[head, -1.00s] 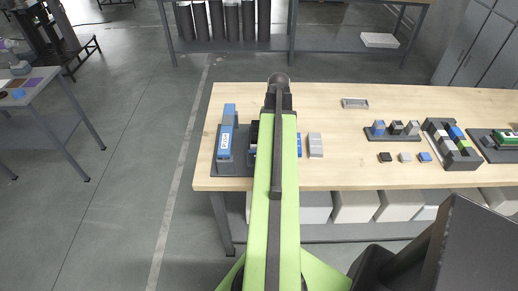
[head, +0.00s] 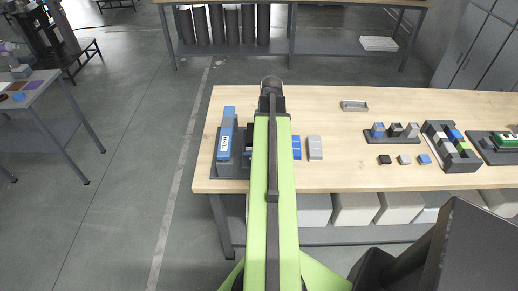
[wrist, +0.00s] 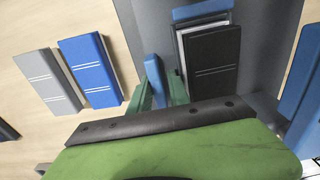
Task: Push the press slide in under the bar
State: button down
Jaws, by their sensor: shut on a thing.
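The press has a dark base (head: 229,171) at the left of the wooden table, with a blue bar (head: 226,133) above it carrying a white label. The bar shows at the right edge in the wrist view (wrist: 302,82). The slide (wrist: 200,11), with blue and pale edges, carries a black block (wrist: 213,62) with two white lines. In the wrist view it lies left of the bar, with dark base visible between. My gripper (wrist: 157,88) has green fingers shut on a blue upright handle (wrist: 153,70) beside the slide. In the head view my arm hides the fingers.
A blue block (wrist: 90,70) and a grey block (wrist: 47,80) lie on the table beside the press. A grey tray (head: 354,106) lies farther back. Holders with small blocks (head: 451,147) stand at the right. Bare tabletop lies between.

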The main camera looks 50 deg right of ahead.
jog(key=shift+w+a+f, duration=0.2)
jog(key=shift+w+a, duration=1.3)
jog(key=shift+w, duration=0.15)
jog(key=shift+w+a+f, duration=0.15)
jog(key=shift+w+a, duration=1.3)
jog(key=shift+w, duration=0.2)
jog(key=shift+w+a, duration=0.15)
jog(key=shift+w, duration=0.1)
jog(key=c, duration=1.5)
grip_release()
jog(key=r+p, duration=0.7)
jog(key=shift+w+d+r+p, duration=0.15)
jog(key=shift+w+d+p, duration=0.15)
jog(key=shift+w+p, duration=0.1)
